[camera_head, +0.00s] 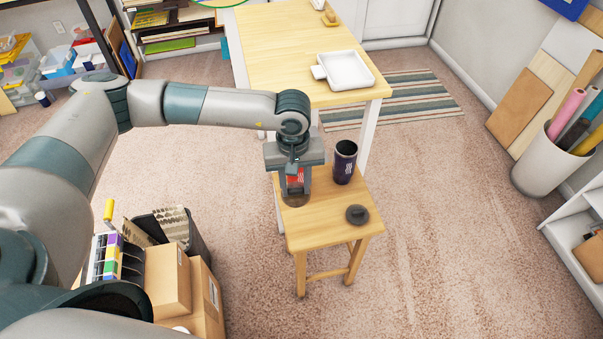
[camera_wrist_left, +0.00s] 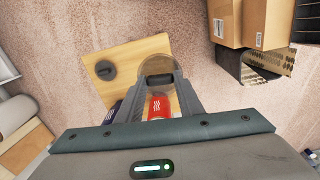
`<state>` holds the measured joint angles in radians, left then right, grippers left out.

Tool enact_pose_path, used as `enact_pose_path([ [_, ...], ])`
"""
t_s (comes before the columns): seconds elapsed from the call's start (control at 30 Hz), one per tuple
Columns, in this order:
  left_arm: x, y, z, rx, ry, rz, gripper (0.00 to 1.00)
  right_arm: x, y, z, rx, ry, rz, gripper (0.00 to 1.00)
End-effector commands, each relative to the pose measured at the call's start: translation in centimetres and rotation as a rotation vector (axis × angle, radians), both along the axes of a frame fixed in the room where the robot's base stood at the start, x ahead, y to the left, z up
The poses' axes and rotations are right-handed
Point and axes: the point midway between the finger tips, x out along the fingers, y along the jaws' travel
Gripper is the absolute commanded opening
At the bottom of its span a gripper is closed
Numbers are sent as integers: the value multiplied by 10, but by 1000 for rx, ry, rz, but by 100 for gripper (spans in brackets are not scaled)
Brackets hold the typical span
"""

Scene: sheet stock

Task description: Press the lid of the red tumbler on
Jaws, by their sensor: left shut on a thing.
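My left gripper (camera_head: 296,187) points down over the small wooden stool (camera_head: 315,236). In the left wrist view its fingers are shut on the dark knob of a round, see-through brownish lid (camera_wrist_left: 157,66). This lid (camera_head: 295,199) is low over the stool's left part; I cannot tell if it touches the top. The red tumbler (camera_head: 296,176), with white marks, shows between the fingers, beyond the lid; it also shows in the left wrist view (camera_wrist_left: 159,106). Its rim is hidden by the gripper. My right gripper is not in view.
A dark open tumbler (camera_head: 345,163) stands right of the gripper. A dark lid (camera_head: 357,214) lies near the stool's front right. A table (camera_head: 300,45) with a white tray (camera_head: 346,71) stands behind. Cardboard boxes (camera_head: 167,280) are at lower left. Carpet right of the stool is clear.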

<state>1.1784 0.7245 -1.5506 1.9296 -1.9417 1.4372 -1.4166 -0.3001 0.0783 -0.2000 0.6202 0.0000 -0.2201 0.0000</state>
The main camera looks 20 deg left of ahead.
Motion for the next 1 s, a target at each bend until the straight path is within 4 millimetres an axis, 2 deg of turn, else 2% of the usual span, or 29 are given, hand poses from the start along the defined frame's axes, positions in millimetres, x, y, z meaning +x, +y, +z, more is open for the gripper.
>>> enact_pose_path([
  [0.2, -13, 7, 14, 10, 5, -338, 10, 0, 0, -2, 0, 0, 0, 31],
  [0.33, -17, 9, 19, 13, 10, -451, 10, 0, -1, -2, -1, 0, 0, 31],
  [0.5, -19, 10, 21, 15, 12, -501, 10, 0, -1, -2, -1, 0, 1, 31],
  [1.0, -19, 9, 21, 14, 10, -500, 10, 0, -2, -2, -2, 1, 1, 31],
])
